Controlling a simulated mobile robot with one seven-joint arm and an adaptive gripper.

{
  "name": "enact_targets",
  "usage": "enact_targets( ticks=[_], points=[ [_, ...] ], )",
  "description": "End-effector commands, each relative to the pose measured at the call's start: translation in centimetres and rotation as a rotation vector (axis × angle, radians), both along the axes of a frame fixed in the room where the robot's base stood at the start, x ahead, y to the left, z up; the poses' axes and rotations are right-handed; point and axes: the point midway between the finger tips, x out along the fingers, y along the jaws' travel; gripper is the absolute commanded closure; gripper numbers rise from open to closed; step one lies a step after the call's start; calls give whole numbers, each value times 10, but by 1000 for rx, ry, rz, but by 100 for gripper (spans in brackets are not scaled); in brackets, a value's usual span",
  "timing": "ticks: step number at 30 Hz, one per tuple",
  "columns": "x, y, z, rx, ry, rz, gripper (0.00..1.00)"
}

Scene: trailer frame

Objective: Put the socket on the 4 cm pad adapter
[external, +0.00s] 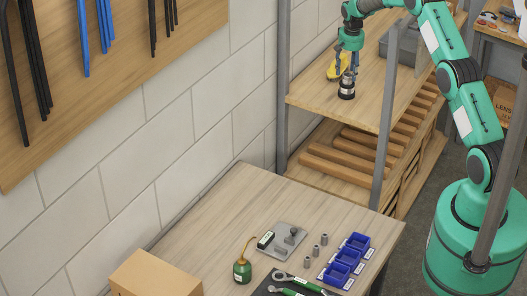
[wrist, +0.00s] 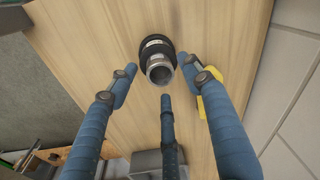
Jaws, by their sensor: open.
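A dark round piece with a pale band (external: 346,91) stands on the wooden shelf below my gripper (external: 347,76). In the wrist view it is a black round base (wrist: 152,44) with a grey metal hollow cylinder (wrist: 160,71) on top. I cannot tell whether the cylinder is a separate socket or part of the adapter, nor read its size. My gripper (wrist: 160,80) is open, its three blue fingers spread around the near side of the cylinder, with visible gaps. Several small grey cylinders (external: 316,250) stand on the workbench; they may be sockets.
A yellow object (external: 337,68) lies on the shelf beside the fingers. A grey box (external: 402,45) stands farther back. A shelf post (external: 386,125) rises at the front. The workbench (external: 215,217) holds blue bins (external: 345,264), an oil can (external: 242,268), a grey plate and a cardboard box.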

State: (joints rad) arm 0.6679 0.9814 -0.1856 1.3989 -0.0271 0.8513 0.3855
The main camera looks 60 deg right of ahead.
Motion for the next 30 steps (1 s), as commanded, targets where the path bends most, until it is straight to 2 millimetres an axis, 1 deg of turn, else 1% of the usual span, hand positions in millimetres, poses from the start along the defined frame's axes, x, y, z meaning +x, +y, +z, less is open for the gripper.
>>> enact_targets(
  ticks=[10,15,21,30],
  points=[
    [-3,4,54,-1,-2,0,50],
    [-4,6,76,0,-1,0,50],
    [-5,7,90,0,0,0,50],
    [-6,7,93,0,0,0,50]
  ],
)
